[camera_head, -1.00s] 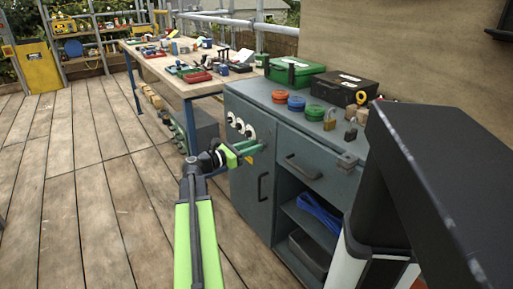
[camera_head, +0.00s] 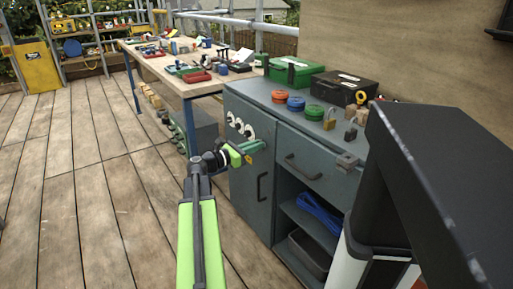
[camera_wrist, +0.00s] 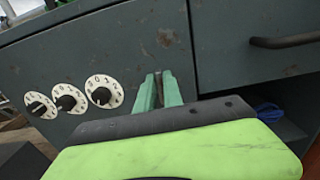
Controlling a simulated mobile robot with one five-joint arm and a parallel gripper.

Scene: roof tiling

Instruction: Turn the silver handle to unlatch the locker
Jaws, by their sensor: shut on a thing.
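The locker is a worn grey metal cabinet whose door (camera_head: 245,195) shows at the left of its front. Three white dials (camera_head: 241,128) sit in a row on the door's upper part, and they also show at the left in the wrist view (camera_wrist: 70,101). My gripper (camera_head: 254,146) is at the door's upper right, beside the dials. In the wrist view its green fingers (camera_wrist: 158,90) are shut on a small greyish piece, taken as the silver handle. The fingers hide most of that handle, so its angle cannot be told. The door looks closed.
A black door pull (camera_head: 262,187) is below my gripper. To the right are a drawer with a bar handle (camera_head: 303,168) and open shelves holding a blue coil (camera_head: 318,214). Cases and padlocks stand on top. A workbench (camera_head: 190,80) is behind; the left floor is clear.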

